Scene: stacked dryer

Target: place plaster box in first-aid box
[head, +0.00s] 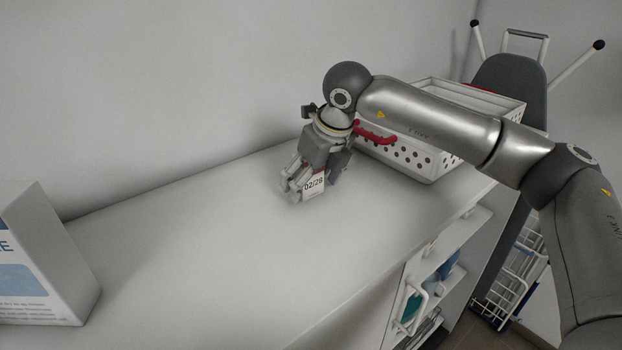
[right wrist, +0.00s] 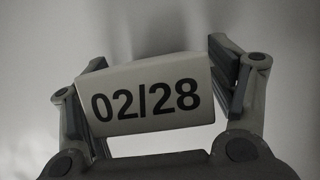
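The plaster box is a small white carton (head: 314,186) printed "02/28". My right gripper (head: 298,190) has it between its fingers, low over the white counter in the head view; I cannot tell whether it touches the top. In the right wrist view the carton (right wrist: 150,95) sits slightly tilted between both finger pads of the right gripper (right wrist: 160,85), which appear to touch its sides. Nothing is clearly marked as the first-aid box. A white perforated crate (head: 412,162) with red handles stands behind, partly hidden by my right arm. My left gripper is out of view.
A large white box with blue print (head: 45,255) stands at the counter's left end. The counter top (head: 190,245) between is clear. Below its right edge is an open shelf (head: 450,240) with bottles. A grey ironing board (head: 510,85) leans behind the crate. A wall runs along the back.

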